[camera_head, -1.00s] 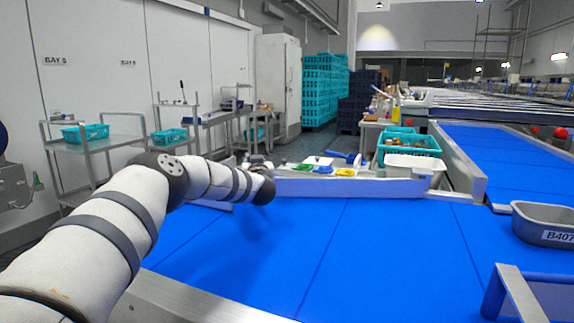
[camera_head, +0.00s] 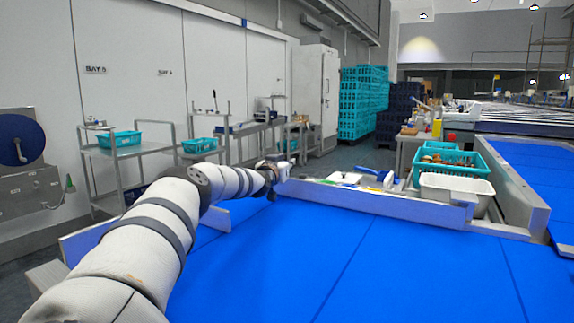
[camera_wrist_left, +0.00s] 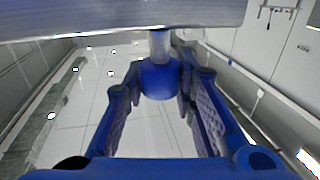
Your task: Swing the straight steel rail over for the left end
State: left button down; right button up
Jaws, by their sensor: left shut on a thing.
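A straight steel rail (camera_head: 372,203) runs across the far side of the blue belt, from near my left gripper to the right. My left gripper (camera_head: 277,172) is at the rail's left end, small and partly hidden by my own wrist in the head view. In the left wrist view, a steel rail (camera_wrist_left: 120,15) crosses the top. A short steel post drops from it to a blue knob (camera_wrist_left: 159,80). The blue fingers of my left gripper (camera_wrist_left: 160,95) stand either side of the knob and are shut on it. My right gripper is out of view.
The blue belt (camera_head: 330,265) is bare. A low side wall (camera_head: 215,216) edges it at left. Beyond the rail stand a white tub (camera_head: 455,190) and a teal crate (camera_head: 470,163). Carts with teal baskets (camera_head: 120,139) stand by the left wall.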

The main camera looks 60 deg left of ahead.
pick_arm(q)
jog(key=shift+r, duration=0.1)
jog(key=c, duration=1.6)
grip_release()
jog(key=o, duration=0.3)
jog(key=shift+w, duration=0.2)
notch_tip(320, 180, up, 10)
jog(key=shift+s+f, duration=0.1)
jog(key=shift+f, duration=0.1)
